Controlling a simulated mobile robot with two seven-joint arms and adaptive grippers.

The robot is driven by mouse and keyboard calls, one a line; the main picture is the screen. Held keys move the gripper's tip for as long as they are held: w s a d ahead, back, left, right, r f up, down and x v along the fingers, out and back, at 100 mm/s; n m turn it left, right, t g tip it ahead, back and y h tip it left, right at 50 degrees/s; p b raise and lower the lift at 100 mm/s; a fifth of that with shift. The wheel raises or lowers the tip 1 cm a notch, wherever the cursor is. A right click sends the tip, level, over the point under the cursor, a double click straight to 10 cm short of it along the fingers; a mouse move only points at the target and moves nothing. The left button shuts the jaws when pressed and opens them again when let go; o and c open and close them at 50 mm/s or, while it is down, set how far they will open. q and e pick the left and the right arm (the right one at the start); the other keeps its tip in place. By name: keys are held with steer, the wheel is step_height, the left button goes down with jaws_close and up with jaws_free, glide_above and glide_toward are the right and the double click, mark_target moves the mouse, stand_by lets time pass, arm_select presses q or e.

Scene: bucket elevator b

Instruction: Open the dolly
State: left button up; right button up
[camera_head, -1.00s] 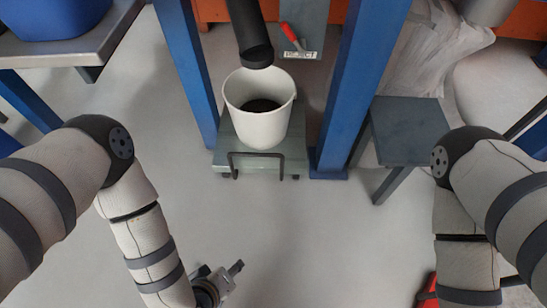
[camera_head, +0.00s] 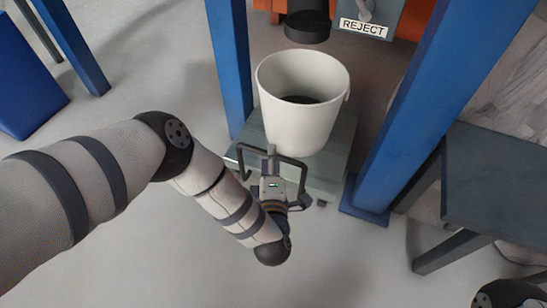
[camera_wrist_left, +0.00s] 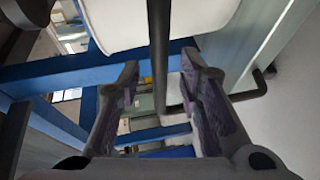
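The dolly (camera_head: 338,160) is a low grey-green platform on small wheels, standing between two blue posts. A white bucket (camera_head: 300,125) with dark material inside stands upright on it. The dolly's black bar handle (camera_head: 290,161) is on the near side. My left gripper (camera_head: 274,168) is at the middle of this handle. In the left wrist view, its two fingers (camera_wrist_left: 162,85) are apart, with the dark handle bar (camera_wrist_left: 158,45) running between them. I see no clear contact with either finger. My right gripper is outside the views.
Blue posts stand left (camera_head: 232,65) and right (camera_head: 425,90) of the dolly. A black chute end (camera_head: 307,27) hangs above the bucket, beside a REJECT label (camera_head: 363,28). A grey table (camera_head: 495,185) stands at the right. The floor before the dolly is clear.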

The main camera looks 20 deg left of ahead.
arm_select(q)
steer(key=shift+x, duration=1.1)
jaws_close()
